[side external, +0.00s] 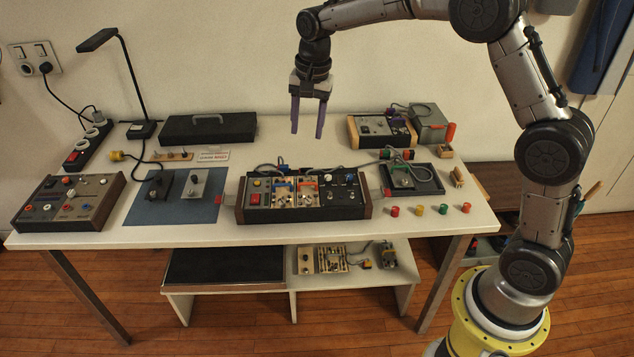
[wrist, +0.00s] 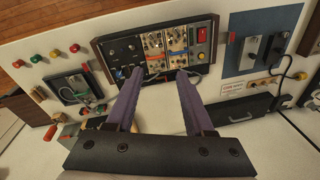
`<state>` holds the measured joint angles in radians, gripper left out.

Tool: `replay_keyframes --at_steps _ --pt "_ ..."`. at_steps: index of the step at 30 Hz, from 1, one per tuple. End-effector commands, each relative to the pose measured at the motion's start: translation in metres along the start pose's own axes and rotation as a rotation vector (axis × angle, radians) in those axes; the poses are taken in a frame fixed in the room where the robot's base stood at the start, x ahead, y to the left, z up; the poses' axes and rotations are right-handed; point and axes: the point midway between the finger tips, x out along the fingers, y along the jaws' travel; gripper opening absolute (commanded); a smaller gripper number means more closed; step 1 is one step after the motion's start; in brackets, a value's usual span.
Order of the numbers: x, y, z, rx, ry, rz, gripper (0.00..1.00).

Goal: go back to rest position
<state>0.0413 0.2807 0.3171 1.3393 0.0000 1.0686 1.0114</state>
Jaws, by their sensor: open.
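My gripper (side external: 308,117) hangs above the white table (side external: 290,138), pointing down, with its two purple fingers apart and nothing between them. In the wrist view my gripper (wrist: 155,85) shows as two spread purple fingers, with bare table between and below them. The rack of modules (side external: 303,197) with wooden ends stands near the table's front, below and in front of my gripper. In the wrist view the rack (wrist: 158,50) lies beyond the fingertips, and I see a clear gap in the side view.
A black case (side external: 208,128), a desk lamp (side external: 128,75) and a power strip (side external: 88,147) stand at the back left. A wood-sided console (side external: 68,203) is at the left, another (side external: 381,130) at the back right. Several coloured caps (side external: 443,209) sit front right.

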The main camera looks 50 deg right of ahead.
Motion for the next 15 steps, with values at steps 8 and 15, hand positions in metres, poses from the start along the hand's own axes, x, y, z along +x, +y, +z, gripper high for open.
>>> replay_keyframes --at_steps 8,15 --pt "-0.119 0.065 0.049 -0.127 0.107 -0.159 0.53" --pt "-0.159 0.148 0.103 -0.363 0.207 -0.246 0.53"
